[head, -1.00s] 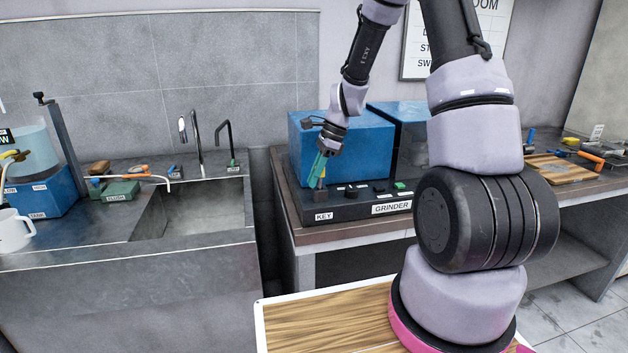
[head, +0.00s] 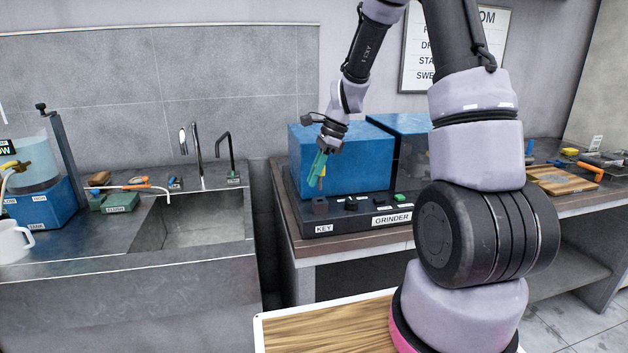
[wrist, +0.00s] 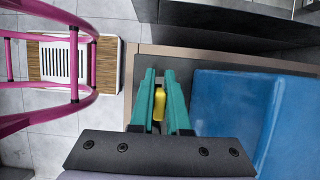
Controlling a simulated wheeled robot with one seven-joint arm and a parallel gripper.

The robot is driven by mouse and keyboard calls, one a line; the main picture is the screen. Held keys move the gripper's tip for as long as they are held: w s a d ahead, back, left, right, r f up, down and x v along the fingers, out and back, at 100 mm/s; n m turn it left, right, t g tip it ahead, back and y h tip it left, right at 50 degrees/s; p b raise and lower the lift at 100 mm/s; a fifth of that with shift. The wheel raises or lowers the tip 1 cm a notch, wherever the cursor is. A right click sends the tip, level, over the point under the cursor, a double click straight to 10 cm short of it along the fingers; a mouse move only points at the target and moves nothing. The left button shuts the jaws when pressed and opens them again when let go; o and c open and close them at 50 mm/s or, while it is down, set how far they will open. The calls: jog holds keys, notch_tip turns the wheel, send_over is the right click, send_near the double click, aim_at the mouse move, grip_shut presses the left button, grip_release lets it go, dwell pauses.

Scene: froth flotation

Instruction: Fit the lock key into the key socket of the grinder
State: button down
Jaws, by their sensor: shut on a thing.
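My gripper (head: 314,184) points down over the left end of the grinder's panel, its teal fingers shut on the yellow lock key (wrist: 159,104). In the wrist view the key lies between the two fingers (wrist: 160,76). In the head view only a sliver of the key (head: 323,183) shows beside the fingers. The grinder (head: 350,218) has a dark base with a KEY label at its front left. The key socket (head: 320,206), a small dark block, stands behind that label. The fingertips appear just above it; a small gap shows. The wrist view does not show the socket clearly.
The grinder's blue housing (head: 345,160) stands right behind the gripper and close beside it in the wrist view (wrist: 225,110). Small knobs and a green button (head: 399,198) are on the panel to the right. A sink (head: 195,220) lies to the left.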

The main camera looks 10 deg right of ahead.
aim_at(314, 201)
jog(key=shift+r, duration=0.6)
jog(key=shift+f, duration=3.3)
dwell(0.7)
jog(key=c, duration=0.8)
grip_release()
jog(key=v, duration=1)
jog(key=shift+r, duration=0.4)
